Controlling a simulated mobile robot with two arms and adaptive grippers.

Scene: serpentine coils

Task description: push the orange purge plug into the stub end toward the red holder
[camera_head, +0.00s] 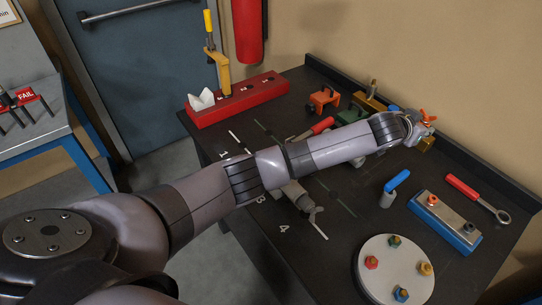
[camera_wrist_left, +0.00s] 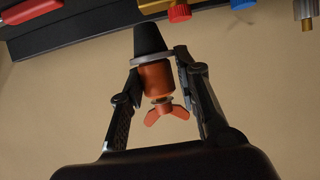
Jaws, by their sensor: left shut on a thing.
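The orange purge plug (camera_wrist_left: 155,75) has a black tapered nose and an orange wing nut; its orange wings also show in the head view (camera_head: 428,116). My left gripper (camera_wrist_left: 160,72) is shut on its orange body, one finger on each side, and it shows at the far right of the bench in the head view (camera_head: 414,130). In the wrist view the nose points up and touches nothing I can make out. The red holder (camera_head: 262,96) is a long numbered block at the back left of the bench. I cannot make out the stub end for certain. My right gripper is not in view.
Behind my arm sit an orange block (camera_head: 323,97) and a green one (camera_head: 350,109). In front are a blue-handled tool (camera_head: 396,182), a blue tray (camera_head: 443,228), a red-handled wrench (camera_head: 470,190) and a round white plate (camera_head: 376,283). A grey fitting (camera_head: 300,197) lies below my forearm.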

